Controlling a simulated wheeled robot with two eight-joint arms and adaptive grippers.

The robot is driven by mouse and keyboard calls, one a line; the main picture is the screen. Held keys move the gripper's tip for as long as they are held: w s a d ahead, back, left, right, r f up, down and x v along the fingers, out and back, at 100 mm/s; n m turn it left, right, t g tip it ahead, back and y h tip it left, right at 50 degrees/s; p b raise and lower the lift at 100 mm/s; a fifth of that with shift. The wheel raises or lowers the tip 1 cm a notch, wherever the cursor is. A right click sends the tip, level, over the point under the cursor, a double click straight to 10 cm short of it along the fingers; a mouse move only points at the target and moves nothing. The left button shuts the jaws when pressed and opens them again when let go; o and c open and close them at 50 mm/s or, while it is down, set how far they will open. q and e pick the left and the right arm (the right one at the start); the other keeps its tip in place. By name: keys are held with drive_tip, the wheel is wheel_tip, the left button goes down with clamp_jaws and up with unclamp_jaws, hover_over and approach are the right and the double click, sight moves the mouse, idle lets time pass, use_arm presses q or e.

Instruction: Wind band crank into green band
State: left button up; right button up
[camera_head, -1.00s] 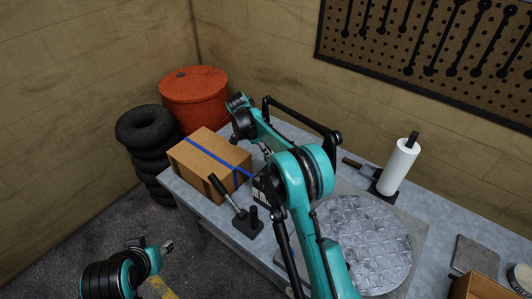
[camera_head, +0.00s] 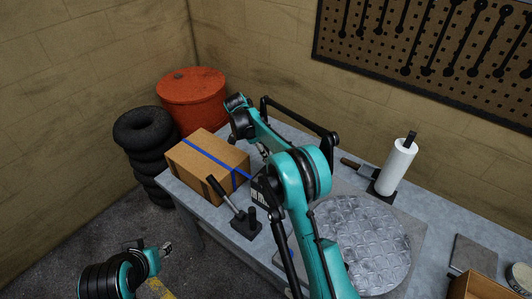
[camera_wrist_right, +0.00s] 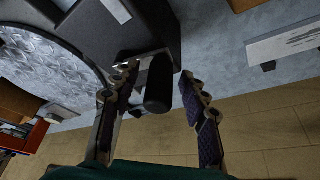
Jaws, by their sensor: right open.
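In the right wrist view, a black cylindrical handle (camera_wrist_right: 159,84) stands out from a dark housing (camera_wrist_right: 150,30). I take it for the band crank. My right gripper (camera_wrist_right: 158,73) is open, with its fingers on either side of the handle and a gap at the right finger. Contact at the left finger is unclear. In the head view my right gripper (camera_head: 265,151) points down beside the box, and my arm hides the crank. A dark block with white marks (camera_head: 260,190) shows partly behind that arm. No green band is visible. My left gripper (camera_head: 167,247) hangs over the floor, its jaws too small to judge.
A cardboard box (camera_head: 192,158) with a blue strap and a black lever on a stand (camera_head: 244,222) are at the table's left. A diamond-plate disc (camera_head: 375,245) lies right of my arm. A paper roll (camera_head: 398,166) stands behind it. Tyres (camera_head: 140,130) and a red drum (camera_head: 192,95) stand beyond the table.

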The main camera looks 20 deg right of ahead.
drive_tip(key=v, duration=1.2)
drive_tip(key=shift+d, duration=0.1)
drive_tip(key=s+d+r+n+t+y+b, duration=0.1)
drive_tip(key=s+r+n+t+b, duration=0.1)
drive_tip(key=s+n, duration=0.45)
drive_tip(key=s+d+r+n+t+y+b, duration=0.2)
drive_tip(key=s+n, duration=0.2)
drive_tip(key=s, duration=0.6)
drive_tip(key=s+f+n+t+b, duration=0.1)
drive_tip(key=s+f+n, duration=0.3)
drive_tip(key=s, duration=0.5)
drive_tip(key=s+f+n+t+y+b, duration=0.1)
drive_tip(key=s+f+n, duration=0.3)
drive_tip(key=s+f, duration=0.4)
drive_tip(key=shift+s+f+n+t+y+b, duration=0.15)
drive_tip(key=shift+s+n+t+y+b, duration=0.3)
drive_tip(key=shift+s+t, duration=0.4)
